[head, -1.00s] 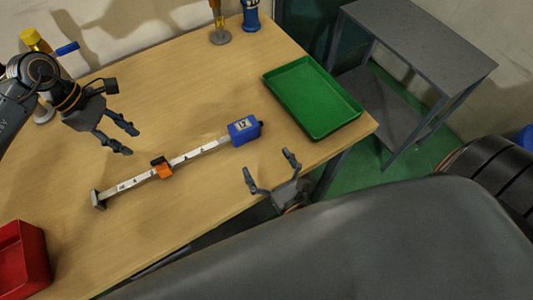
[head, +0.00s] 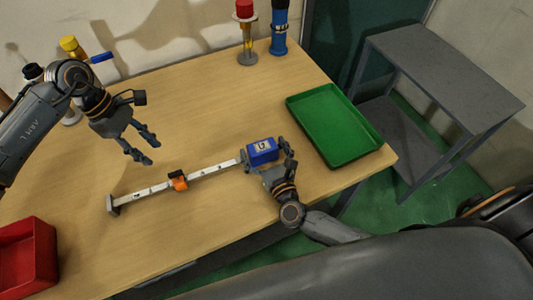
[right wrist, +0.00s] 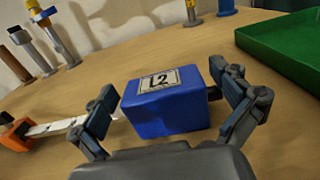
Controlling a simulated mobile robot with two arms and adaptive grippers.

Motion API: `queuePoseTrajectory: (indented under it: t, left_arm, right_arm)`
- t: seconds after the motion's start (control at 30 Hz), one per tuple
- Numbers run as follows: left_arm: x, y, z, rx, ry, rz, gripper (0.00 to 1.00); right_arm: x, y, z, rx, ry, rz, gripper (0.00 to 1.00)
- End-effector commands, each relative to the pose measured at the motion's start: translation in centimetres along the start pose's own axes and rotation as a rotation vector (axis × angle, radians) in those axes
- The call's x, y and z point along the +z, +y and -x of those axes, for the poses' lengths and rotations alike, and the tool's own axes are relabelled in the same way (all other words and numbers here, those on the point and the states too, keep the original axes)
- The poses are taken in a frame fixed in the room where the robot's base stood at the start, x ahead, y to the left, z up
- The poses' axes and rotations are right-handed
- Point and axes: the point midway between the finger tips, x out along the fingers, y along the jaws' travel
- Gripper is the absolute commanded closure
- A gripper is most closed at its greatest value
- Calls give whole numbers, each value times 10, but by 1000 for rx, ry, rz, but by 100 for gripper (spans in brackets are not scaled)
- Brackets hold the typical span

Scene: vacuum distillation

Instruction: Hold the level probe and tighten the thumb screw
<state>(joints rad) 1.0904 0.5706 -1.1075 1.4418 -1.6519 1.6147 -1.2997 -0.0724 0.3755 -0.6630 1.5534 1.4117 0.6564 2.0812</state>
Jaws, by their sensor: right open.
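The level probe lies on the table: a white marked bar (head: 210,173), a blue head block (head: 262,152) with a label, an orange slider (head: 180,184) with a black part on top, and a grey end foot (head: 113,205). My right gripper (head: 264,157) is open, its fingers on either side of the blue head. In the right wrist view the blue head (right wrist: 165,115) reads "L2" and sits between the spread fingers (right wrist: 167,105). A dark knob (right wrist: 213,93) shows at its right side, partly behind a finger. My left gripper (head: 146,152) is open and empty above the table, left of the slider.
A green tray (head: 375,148) lies at the table's right edge. A red bin (head: 45,255) stands at the front left. A blue bottle-like item (head: 279,35) and a red-topped stand (head: 247,40) are at the back. A grey side table (head: 450,70) stands beyond the right edge.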

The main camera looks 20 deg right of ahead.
Motion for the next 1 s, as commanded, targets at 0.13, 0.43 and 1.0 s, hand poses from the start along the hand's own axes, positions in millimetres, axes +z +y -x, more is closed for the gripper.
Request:
queuePoseTrajectory:
  t: [0.13,0.43,1.0]
  left_arm:
    - [0,0,0,0,0,0,62]
    - [0,0,0,0,0,0,62]
    - [0,0,0,0,0,0,52]
  right_arm:
    - [0,0,-2,0,1,0,0]
    - [0,0,-1,0,0,0,33]
    - [0,0,-1,0,0,0,83]
